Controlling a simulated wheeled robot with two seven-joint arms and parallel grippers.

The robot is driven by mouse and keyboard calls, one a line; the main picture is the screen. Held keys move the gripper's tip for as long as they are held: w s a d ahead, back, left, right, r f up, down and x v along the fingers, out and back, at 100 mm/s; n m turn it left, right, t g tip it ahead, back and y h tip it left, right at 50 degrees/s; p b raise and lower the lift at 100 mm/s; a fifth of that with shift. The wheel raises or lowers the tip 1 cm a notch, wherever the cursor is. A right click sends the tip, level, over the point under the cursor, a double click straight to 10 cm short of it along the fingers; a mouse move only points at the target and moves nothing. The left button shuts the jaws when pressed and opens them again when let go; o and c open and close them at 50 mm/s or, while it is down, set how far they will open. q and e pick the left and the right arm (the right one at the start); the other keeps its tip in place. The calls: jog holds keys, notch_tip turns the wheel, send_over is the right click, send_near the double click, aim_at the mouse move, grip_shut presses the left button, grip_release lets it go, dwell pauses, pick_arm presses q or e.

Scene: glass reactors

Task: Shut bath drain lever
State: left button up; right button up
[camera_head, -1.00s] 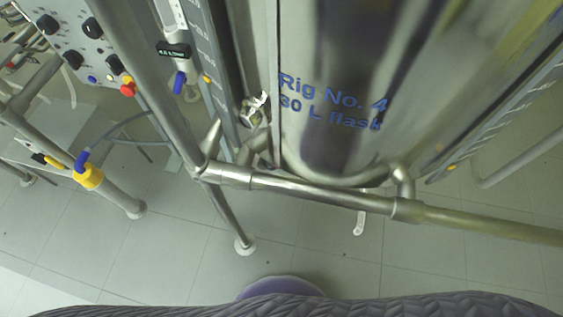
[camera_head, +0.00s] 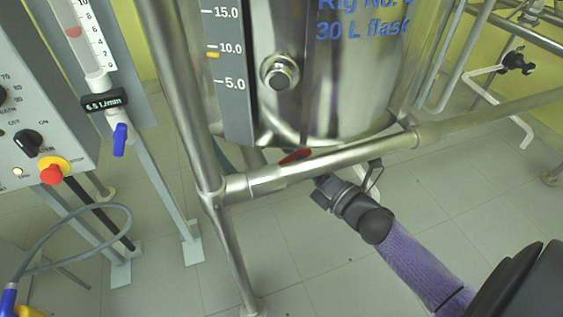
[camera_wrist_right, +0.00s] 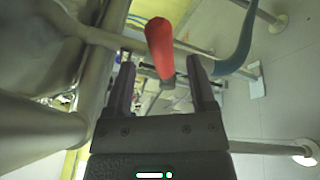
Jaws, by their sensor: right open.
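The red drain lever (camera_head: 295,156) sits under the steel bath (camera_head: 345,100), just above the lower frame rail. My right gripper (camera_head: 318,190) is below the rail, a little right of and below the lever. In its wrist view the right gripper (camera_wrist_right: 161,66) is open, with a finger on either side of the lever's line; I see no contact. The valve body behind the lever is mostly hidden by the rail. My left gripper is not in view.
The steel frame rail (camera_head: 345,156) runs close above my right gripper, and an upright (camera_head: 185,100) stands to its left. A control box (camera_head: 45,120) and flow meter (camera_head: 88,45) are at left. A teal hose (camera_wrist_right: 240,40) passes right of the lever. Floor below is clear.

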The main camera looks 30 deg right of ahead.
aim_at(291, 155)
jog(key=w, duration=0.1)
jog(key=w+b, duration=0.1)
jog(key=w, duration=0.3)
jog(key=shift+a+f+b, duration=0.25)
jog(key=shift+b, duration=0.1)
jog(key=shift+w+r, duration=0.15)
jog(key=shift+w, duration=0.35)
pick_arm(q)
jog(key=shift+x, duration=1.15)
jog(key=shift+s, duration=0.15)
pick_arm(e)
jog(key=shift+c, duration=0.2)
grip_shut()
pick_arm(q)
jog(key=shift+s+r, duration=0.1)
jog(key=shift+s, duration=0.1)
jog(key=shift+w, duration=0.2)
pick_arm(e)
jog(key=shift+a, duration=0.1)
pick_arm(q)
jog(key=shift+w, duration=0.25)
